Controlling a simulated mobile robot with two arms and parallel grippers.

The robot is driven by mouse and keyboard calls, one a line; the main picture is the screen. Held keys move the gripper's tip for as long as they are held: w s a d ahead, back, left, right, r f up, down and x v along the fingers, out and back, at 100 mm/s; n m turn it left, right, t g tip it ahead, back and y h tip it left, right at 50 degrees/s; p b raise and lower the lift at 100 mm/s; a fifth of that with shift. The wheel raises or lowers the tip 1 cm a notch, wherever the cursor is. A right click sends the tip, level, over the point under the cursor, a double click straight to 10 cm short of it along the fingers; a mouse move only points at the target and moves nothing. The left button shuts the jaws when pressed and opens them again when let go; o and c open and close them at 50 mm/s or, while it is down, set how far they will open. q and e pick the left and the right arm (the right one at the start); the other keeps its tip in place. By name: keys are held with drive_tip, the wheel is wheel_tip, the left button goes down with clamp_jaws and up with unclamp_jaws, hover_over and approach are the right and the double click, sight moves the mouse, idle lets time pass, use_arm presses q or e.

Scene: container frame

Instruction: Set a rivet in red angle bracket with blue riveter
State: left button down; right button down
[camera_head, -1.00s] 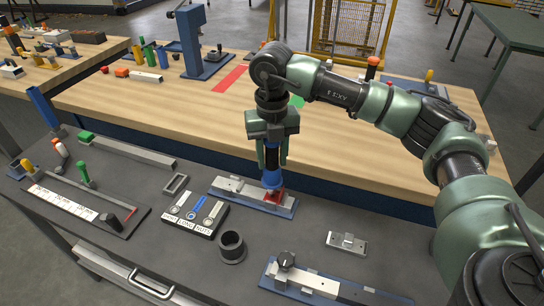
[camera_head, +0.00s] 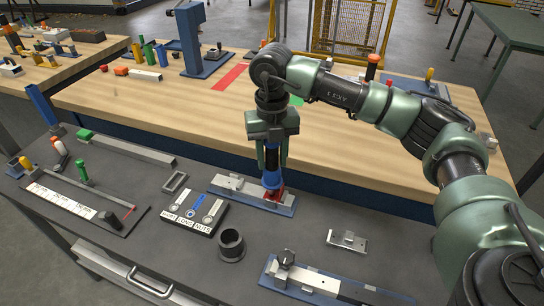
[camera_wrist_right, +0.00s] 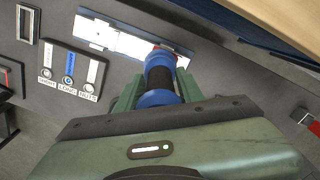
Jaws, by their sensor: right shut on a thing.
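My right gripper (camera_head: 272,150) is shut on the blue riveter (camera_head: 271,180), which has a black grip and blue ends and points down. The riveter's lower end is at the red angle bracket (camera_head: 279,194), which sits on a blue-based fixture (camera_head: 235,187). The bracket is partly hidden behind the riveter; I cannot tell whether a rivet is in it. In the right wrist view the riveter (camera_wrist_right: 158,80) lies between the fingers, and a red edge of the bracket (camera_wrist_right: 182,60) shows past its tip. My left gripper is not in view.
A black tray (camera_head: 192,222) with labelled slots stands left of the fixture. A dark round cup (camera_head: 231,245) is in front. A metal bracket (camera_head: 347,241) and another blue-based fixture (camera_head: 325,283) lie to the right. The wooden table (camera_head: 350,140) is behind.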

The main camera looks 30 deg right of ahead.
drive_tip(key=shift+f, duration=0.4)
drive_tip(key=shift+r, duration=0.15)
drive_tip(key=shift+r+p, duration=2.2)
drive_tip(key=shift+r, duration=1.5)
